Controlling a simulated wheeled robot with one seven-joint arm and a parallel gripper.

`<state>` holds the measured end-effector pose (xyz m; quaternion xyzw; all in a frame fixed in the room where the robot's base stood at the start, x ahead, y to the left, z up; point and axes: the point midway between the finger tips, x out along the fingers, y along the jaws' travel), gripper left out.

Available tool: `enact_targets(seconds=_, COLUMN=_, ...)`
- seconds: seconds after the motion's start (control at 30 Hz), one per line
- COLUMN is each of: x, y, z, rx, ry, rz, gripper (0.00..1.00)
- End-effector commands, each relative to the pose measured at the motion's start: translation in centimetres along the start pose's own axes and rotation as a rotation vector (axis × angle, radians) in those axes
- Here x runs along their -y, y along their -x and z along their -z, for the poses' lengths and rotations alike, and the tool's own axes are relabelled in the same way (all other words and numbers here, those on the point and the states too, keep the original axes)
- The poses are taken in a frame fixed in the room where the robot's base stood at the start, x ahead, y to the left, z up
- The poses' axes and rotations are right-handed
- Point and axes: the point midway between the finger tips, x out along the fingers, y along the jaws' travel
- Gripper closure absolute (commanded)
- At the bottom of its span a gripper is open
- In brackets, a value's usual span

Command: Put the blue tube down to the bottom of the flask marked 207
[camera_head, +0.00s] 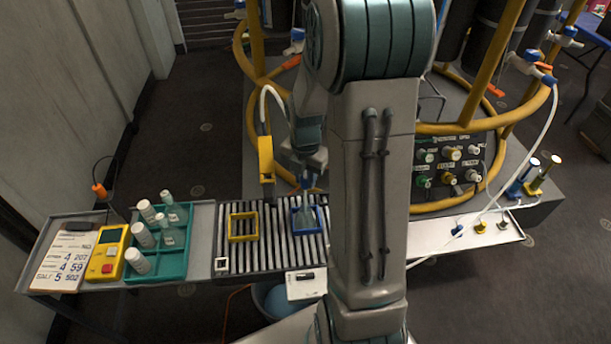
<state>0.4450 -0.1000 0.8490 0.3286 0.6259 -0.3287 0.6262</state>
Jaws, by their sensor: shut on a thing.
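My gripper (306,165) is at the lower end of my arm, above the rollers. It is shut on a blue piece, which I take to be the blue tube (316,158); my arm hides much of it. Just below is a pale, clear vessel (306,212), seemingly a flask, inside a blue square frame (296,228). I cannot tell whether the tube's end is inside its neck, and no mark on it can be read. A white card (72,258) at the far left carries several numbers, 207 among them.
A yellow square frame (243,238) stands empty on the roller bed (268,256). A yellow handle (266,155) on a white hose hangs left of my gripper. A green rack (172,268) with several white-capped bottles and a yellow device (112,252) are left. A yellow-railed machine stands behind.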

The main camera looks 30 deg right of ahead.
Motion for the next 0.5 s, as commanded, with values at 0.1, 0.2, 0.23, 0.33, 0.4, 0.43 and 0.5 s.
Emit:
enact_targets(seconds=0.1, x=0.0, y=-0.1, z=0.0, rx=0.0, ry=0.0, rz=0.0, gripper=0.95)
enact_targets(seconds=0.2, x=0.0, y=-0.5, z=0.0, rx=0.0, ry=0.0, rz=0.0, gripper=0.95)
enact_targets(seconds=0.23, x=0.0, y=-0.6, z=0.0, rx=0.0, ry=0.0, rz=0.0, gripper=0.95)
enact_targets(seconds=0.33, x=0.0, y=-1.0, z=0.0, rx=-0.001, ry=0.0, rz=0.001, gripper=0.95)
enact_targets(seconds=0.4, x=0.0, y=-1.3, z=0.0, rx=-0.001, ry=0.0, rz=0.001, gripper=0.95)
enact_targets(seconds=0.43, x=0.0, y=-1.4, z=0.0, rx=-0.001, ry=0.0, rz=0.001, gripper=0.95)
enact_targets(seconds=0.5, x=0.0, y=-1.7, z=0.0, rx=-0.001, ry=0.0, rz=0.001, gripper=0.95)
